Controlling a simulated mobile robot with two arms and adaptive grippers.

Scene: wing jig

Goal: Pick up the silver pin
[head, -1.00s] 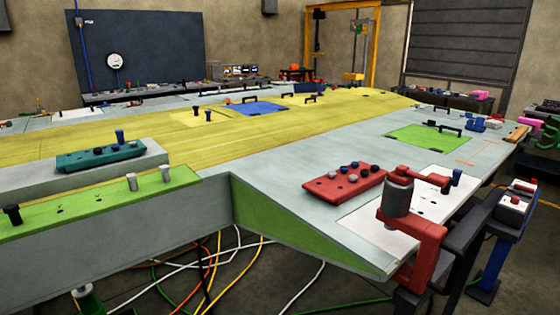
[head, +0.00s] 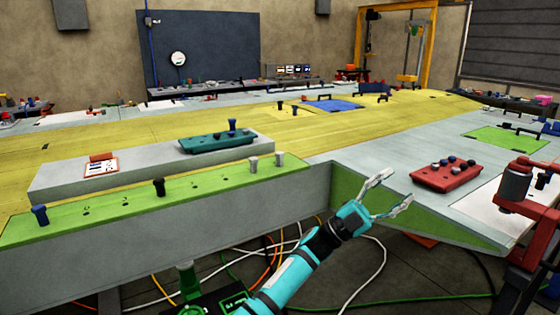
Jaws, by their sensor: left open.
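Two silver pins stand upright near the right end of the green strip (head: 205,187): one silver pin (head: 253,163) and, just right of it, another silver pin (head: 280,158). My left gripper (head: 398,187) is open and empty, with its fingers pointing right. It shows in front of the green angled side of the wing jig, to the right of and lower in the picture than both pins, and apart from them. My right gripper is not in view.
A black pin (head: 159,187) and a blue pin (head: 40,214) stand farther left on the strip. A teal block (head: 216,142) lies behind the silver pins. A red block (head: 446,176) and red clamp (head: 515,185) are at right. Cables hang below.

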